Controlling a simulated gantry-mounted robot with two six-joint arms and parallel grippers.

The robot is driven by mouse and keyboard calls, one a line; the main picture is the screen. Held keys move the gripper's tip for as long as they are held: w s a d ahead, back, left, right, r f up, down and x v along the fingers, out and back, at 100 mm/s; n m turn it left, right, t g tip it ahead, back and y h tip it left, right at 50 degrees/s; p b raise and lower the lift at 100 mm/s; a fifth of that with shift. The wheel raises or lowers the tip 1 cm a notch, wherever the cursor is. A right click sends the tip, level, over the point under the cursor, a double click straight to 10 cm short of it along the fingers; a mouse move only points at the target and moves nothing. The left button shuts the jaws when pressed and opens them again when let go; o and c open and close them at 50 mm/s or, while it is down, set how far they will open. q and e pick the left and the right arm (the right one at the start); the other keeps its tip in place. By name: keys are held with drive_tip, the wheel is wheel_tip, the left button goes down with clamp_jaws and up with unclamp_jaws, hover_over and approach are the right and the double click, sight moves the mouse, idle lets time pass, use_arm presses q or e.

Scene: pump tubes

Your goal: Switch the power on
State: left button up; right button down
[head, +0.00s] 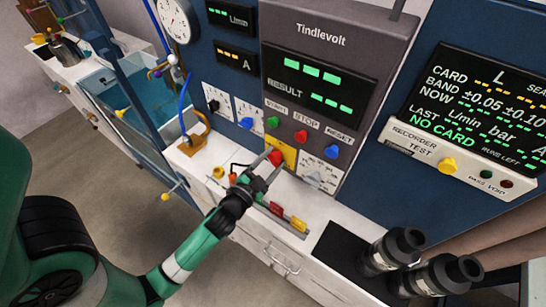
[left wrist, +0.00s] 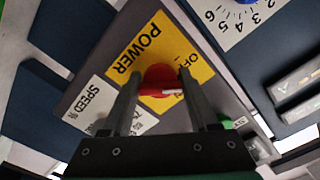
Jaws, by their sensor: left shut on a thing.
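The power switch is a red knob (head: 276,158) on a yellow plate (head: 287,151) low on the Tindlevolt panel. In the left wrist view the red knob (left wrist: 160,76) sits on the yellow plate (left wrist: 137,52) lettered POWER, with OFF beside it. A white mark on the knob points toward the right of that picture. My left gripper (head: 262,171) reaches up to the plate from below. In the left wrist view its fingers (left wrist: 160,88) stand on both sides of the knob, shut on it. My right gripper is not in view.
Green (head: 270,123), red (head: 300,136) and blue (head: 331,151) buttons sit just above the plate. A white SPEED dial plate (head: 318,172) is close by. Small coloured parts (head: 287,217) lie on the bench below. Dark cylinders (head: 392,248) stand at the right.

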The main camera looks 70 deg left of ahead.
use_arm(q)
drive_tip(key=m+p, duration=0.1)
drive_tip(key=m, duration=0.4)
drive_tip(key=shift+r+m+p, duration=0.15)
drive_tip(key=shift+m+p, duration=0.55)
drive_tip(key=shift+m, duration=1.8)
drive_tip(key=o, duration=1.4)
drive_tip(key=shift+s, duration=0.1)
drive_tip(key=b+v, duration=0.5)
drive_tip(key=v, duration=0.6)
drive_tip(key=shift+s+d+b, duration=0.15)
drive_tip(key=shift+b, duration=0.15)
